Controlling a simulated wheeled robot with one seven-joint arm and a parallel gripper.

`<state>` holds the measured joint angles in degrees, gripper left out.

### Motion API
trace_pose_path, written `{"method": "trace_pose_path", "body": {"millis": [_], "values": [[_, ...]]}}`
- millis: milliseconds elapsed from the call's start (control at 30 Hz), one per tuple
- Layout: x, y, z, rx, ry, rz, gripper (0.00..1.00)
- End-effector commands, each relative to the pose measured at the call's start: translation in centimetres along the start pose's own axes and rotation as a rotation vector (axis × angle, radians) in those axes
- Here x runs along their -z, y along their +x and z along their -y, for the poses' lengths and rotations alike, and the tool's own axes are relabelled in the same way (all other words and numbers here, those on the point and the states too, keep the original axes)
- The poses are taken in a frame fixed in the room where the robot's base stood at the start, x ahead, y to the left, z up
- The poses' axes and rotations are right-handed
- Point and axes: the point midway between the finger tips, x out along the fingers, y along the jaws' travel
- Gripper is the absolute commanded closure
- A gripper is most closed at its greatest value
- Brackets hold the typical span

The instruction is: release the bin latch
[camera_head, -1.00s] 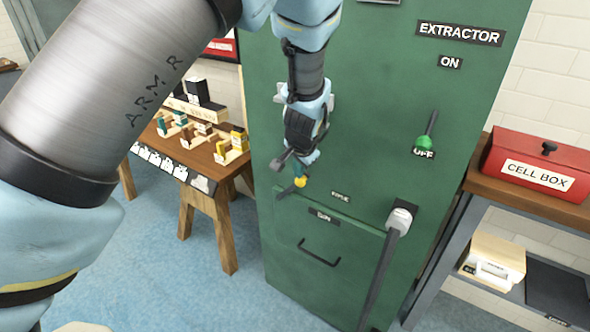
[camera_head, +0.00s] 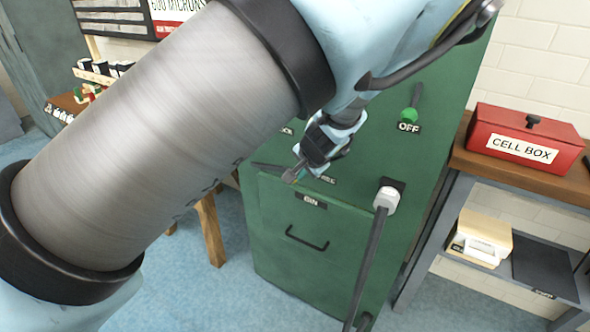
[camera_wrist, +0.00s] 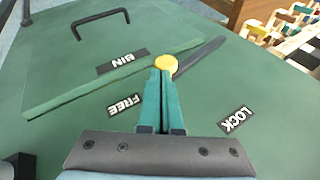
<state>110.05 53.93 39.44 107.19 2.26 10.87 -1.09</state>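The bin latch is a dark flat bar (camera_wrist: 203,55) with a round yellow knob (camera_wrist: 166,65) on the green cabinet. The bar runs from the knob to the upper right in the wrist view. The FREE label (camera_wrist: 124,104) lies left of my fingers and the LOCK label (camera_wrist: 237,119) lies right of them. My gripper (camera_wrist: 163,78) has its two green fingers close together, with their tips right at the knob. I cannot tell whether the knob is pinched. In the head view my gripper (camera_head: 297,172) is at the latch, partly hiding it.
The bin door (camera_head: 283,222) with its black handle (camera_head: 306,240) is closed below the latch. A white-ended lever (camera_head: 387,199) stands right of it. The green extractor switch (camera_head: 409,114) is above. A red cell box (camera_head: 525,145) sits on the right shelf.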

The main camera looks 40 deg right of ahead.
Motion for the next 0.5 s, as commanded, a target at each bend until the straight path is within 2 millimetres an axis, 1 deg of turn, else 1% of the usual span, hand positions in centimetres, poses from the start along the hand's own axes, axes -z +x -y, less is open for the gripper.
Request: {"method": "trace_pose_path", "body": {"millis": [33,200,500], "values": [[0.0,0.3,-0.4,0.000,0.002,-0.001,1.00],[-0.1,0.7,-1.1,-0.001,0.000,-0.001,1.00],[-0.1,1.0,-1.5,-0.001,0.000,-0.001,1.00]]}}
